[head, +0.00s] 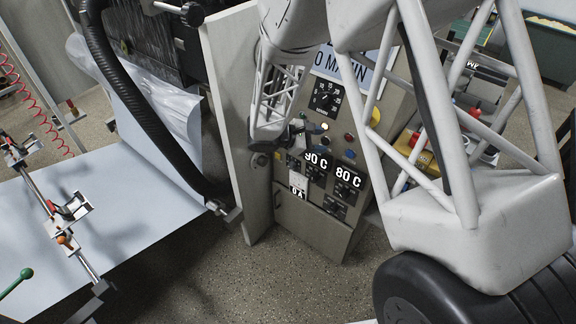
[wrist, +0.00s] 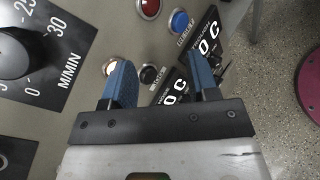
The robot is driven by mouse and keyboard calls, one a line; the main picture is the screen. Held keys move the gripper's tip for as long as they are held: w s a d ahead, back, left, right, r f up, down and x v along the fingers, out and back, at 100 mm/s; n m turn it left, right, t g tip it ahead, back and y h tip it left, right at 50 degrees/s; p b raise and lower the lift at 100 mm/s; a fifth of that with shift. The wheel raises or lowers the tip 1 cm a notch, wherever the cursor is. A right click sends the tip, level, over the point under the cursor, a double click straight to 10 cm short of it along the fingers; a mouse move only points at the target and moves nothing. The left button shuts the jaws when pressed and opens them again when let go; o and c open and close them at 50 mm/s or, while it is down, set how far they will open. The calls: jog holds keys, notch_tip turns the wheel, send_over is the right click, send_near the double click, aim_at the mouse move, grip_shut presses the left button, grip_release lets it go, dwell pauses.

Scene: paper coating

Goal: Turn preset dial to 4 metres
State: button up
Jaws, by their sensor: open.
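The grey control cabinet (head: 290,220) stands in the middle of the head view. Its large black dial (head: 325,98) has a white scale. In the wrist view the black knob (wrist: 12,55) is cut by the left edge, on a plate marked 25, 30, 0 and M/MIN. I cannot make out which control is the preset dial, and no label in metres is readable. My gripper (wrist: 160,62) has two blue fingers spread apart and empty, in front of the panel, right of the knob. My arm hides part of the panel in the head view.
A lit white button (wrist: 110,67), a black button (wrist: 149,74), a red button (wrist: 151,8) and a blue button (wrist: 180,20) surround the fingers. Temperature displays (head: 317,166) sit lower on the panel. A white sheet (head: 110,210) lies left. Speckled floor (head: 300,285) is open in front.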

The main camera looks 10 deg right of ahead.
jog(key=w+a+f+n+t+h, duration=0.1)
jog(key=w+a+f+n+t, duration=0.2)
jog(key=f, duration=0.4)
jog(key=w+a+f+n+t, duration=0.2)
jog(key=w+a+f+n, duration=0.1)
jog(key=f, duration=0.3)
jog(key=n+t+y, duration=0.2)
jog(key=n+t, duration=0.4)
jog(key=n, duration=0.1)
send_near(290, 167)
jog(key=shift+w+d+f, duration=0.1)
jog(key=shift+w+d, duration=0.35)
jog(key=shift+w, duration=0.05)
jog(key=shift+w+d, duration=0.1)
jog(key=shift+x, duration=3.8)
jog(key=c, duration=0.9)
